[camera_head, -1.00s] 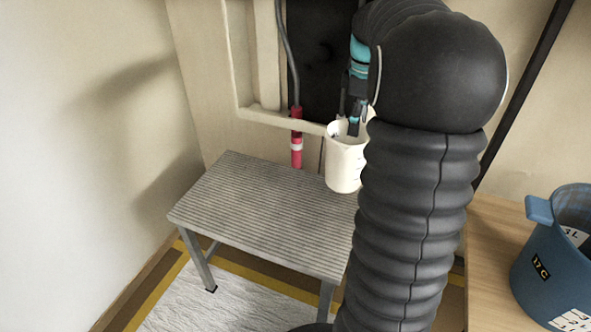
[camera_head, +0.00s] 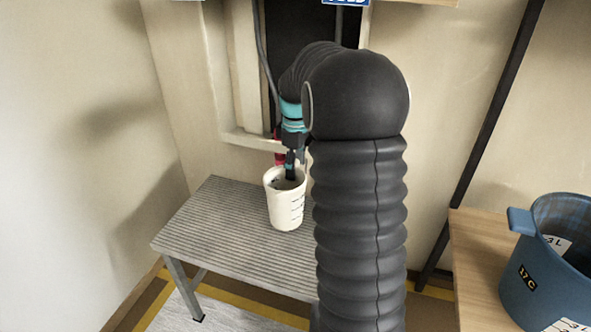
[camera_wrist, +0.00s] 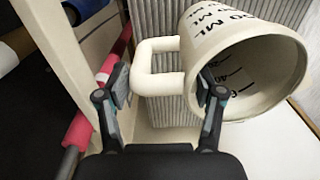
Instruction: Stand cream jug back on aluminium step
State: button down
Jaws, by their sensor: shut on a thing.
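The cream jug (camera_head: 286,205), with dark measuring marks, looks upright over the back part of the ribbed aluminium step (camera_head: 215,220). I cannot tell whether its base touches the step. My gripper (camera_head: 289,170) reaches down at the jug's rim from above. In the wrist view the jug (camera_wrist: 285,85) shows its open mouth, and its handle (camera_wrist: 157,45) lies between the two fingers of my gripper (camera_wrist: 163,100). The right finger is at the mouth and the left finger is outside the handle. My arm hides the right part of the step.
A red pipe (camera_wrist: 85,125) and the window ledge (camera_head: 250,139) are close behind the jug. A wooden table (camera_head: 480,255) with a blue bucket (camera_head: 545,275) stands at the right. The left and front of the step top are bare.

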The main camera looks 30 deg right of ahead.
jog(key=shift+f, duration=0.75)
jog(key=shift+c, duration=0.7)
grip_release()
